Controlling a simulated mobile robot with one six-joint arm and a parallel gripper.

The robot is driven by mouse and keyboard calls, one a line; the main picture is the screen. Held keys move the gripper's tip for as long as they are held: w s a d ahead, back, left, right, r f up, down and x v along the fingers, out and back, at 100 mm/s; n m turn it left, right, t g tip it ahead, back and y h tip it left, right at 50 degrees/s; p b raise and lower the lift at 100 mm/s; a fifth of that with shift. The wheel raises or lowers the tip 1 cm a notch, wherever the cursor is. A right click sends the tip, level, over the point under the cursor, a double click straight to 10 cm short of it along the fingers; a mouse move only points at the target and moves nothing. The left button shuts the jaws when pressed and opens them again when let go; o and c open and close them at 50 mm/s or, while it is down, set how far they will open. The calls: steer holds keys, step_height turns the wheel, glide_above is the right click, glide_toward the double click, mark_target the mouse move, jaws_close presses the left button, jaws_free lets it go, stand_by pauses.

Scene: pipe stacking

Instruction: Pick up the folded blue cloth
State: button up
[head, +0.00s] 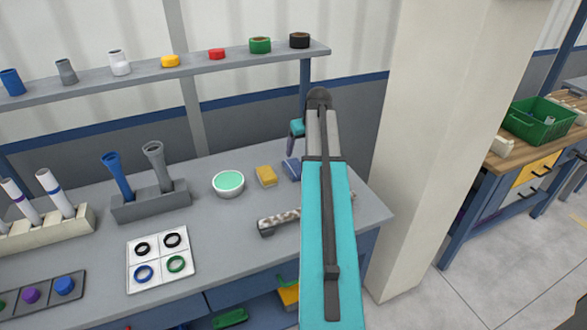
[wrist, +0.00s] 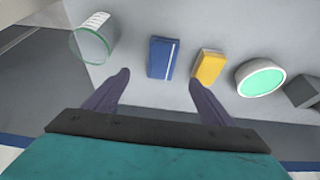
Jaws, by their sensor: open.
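The folded blue cloth (wrist: 161,58) lies flat on the grey workbench (wrist: 225,20) and has a pale stripe near one edge. In the head view the cloth (head: 291,168) is partly covered by my arm. My gripper (wrist: 158,80) is open, with its two dark fingers apart and nothing between them. In the wrist view the cloth appears just beyond the fingertips, between their lines. The gripper looks to be above the bench, but the exact height is unclear. In the head view the arm hides most of the gripper.
A yellow sponge (wrist: 210,66) lies close beside the cloth, with a white bowl with green contents (wrist: 261,78) beyond it. A clear cylindrical container (wrist: 92,42) stands on the cloth's other side. A shelf (head: 200,62) runs behind, and a pillar (head: 430,140) stands right.

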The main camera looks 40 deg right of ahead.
steer(key=shift+w+f, duration=0.1)
steer(key=shift+f, duration=0.1)
steer(key=p, duration=0.2)
glide_above(296, 167)
steer(key=s, duration=0.3)
steer(key=shift+w+a+f, duration=0.1)
steer(key=shift+a+f, duration=0.05)
steer(key=shift+f, duration=1.1)
steer(key=shift+s+a+f, duration=0.1)
steer(key=shift+a+f, duration=0.05)
steer(key=shift+f, duration=1.15)
steer(key=shift+w+a+f, duration=0.1)
steer(key=shift+a+f, duration=0.05)
steer(key=shift+f, duration=1.1)
steer(key=shift+w+p+x, duration=0.15)
steer(key=shift+p+x, duration=0.35)
steer(key=shift+x, duration=0.25)
steer(key=shift+w+p+x, duration=0.15)
steer(key=shift+p+x, duration=0.3)
steer(key=shift+x, duration=1.3)
steer(key=shift+a, duration=0.15)
steer(key=c, duration=1.2)
steer(key=shift+o, duration=0.2)
